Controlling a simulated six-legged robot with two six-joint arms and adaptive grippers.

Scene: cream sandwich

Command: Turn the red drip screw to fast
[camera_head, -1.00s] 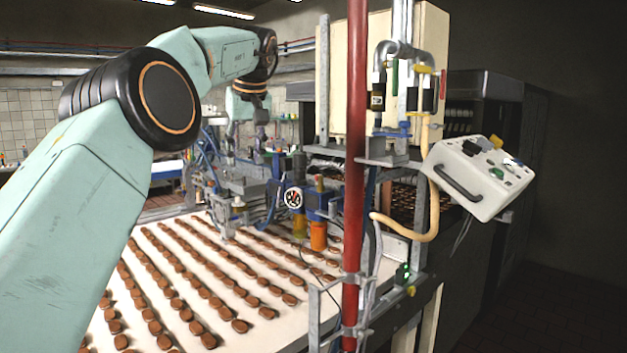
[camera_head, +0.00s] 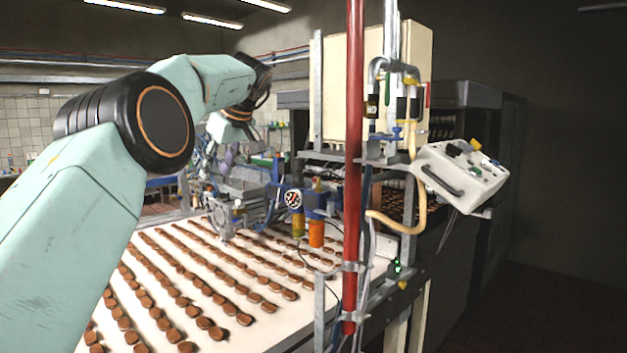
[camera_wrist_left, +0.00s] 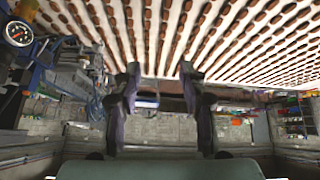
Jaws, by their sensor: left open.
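I cannot single out the red drip screw for certain. A small red part (camera_head: 427,95) hangs by the pipe fittings above the belt, and a blue valve block (camera_head: 318,200) with orange cylinders (camera_head: 316,234) stands at the belt's far side. My left gripper (camera_head: 222,160) is partly hidden by its own arm and hangs left of the blue block, above the depositing machine. In the left wrist view its two dark fingers (camera_wrist_left: 160,75) are spread with nothing between them. My right gripper is not in view.
A white belt (camera_head: 250,325) carries rows of brown biscuits. A red upright pole (camera_head: 354,150) stands in front of the machine. A white control box (camera_head: 462,178) is at the right. A round gauge (camera_wrist_left: 18,33) shows at the left wrist view's edge.

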